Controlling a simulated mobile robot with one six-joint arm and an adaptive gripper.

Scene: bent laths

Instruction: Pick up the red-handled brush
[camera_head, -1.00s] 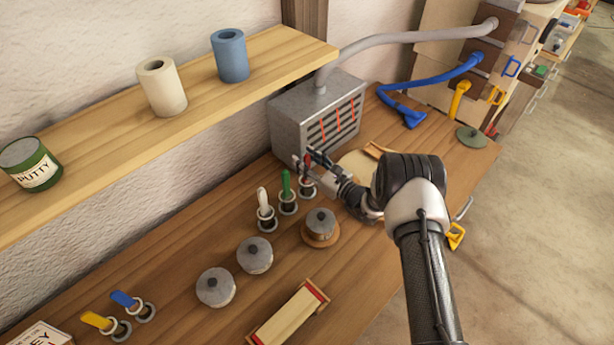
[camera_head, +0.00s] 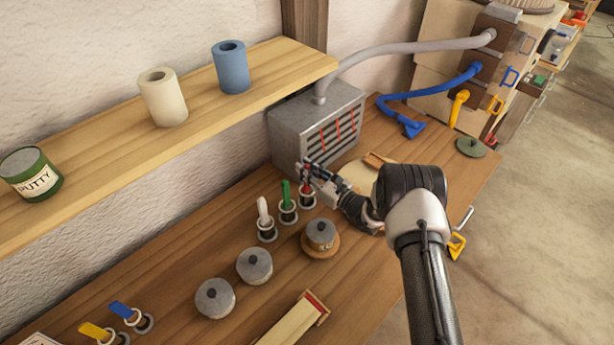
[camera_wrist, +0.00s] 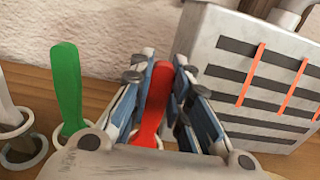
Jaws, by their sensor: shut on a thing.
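The red-handled brush (camera_wrist: 153,105) stands in a holder, with its red handle upright between my fingers in the wrist view. Its handle shows in the head view (camera_head: 306,187) just below my gripper (camera_head: 309,171). My gripper (camera_wrist: 160,92) is shut on the red handle, with blue-grey fingers on both sides of it. The brush's lower end is hidden by the holder and my gripper. A green-handled brush (camera_head: 286,192) and a white-handled one (camera_head: 263,208) stand in holders to its left.
A grey slatted heater (camera_head: 320,122) stands close behind my gripper, with a grey hose rising from it. Several lidded pots (camera_head: 254,265) stand nearer on the bench. A shelf (camera_head: 110,140) with rolls and a putty tin overhangs the left side.

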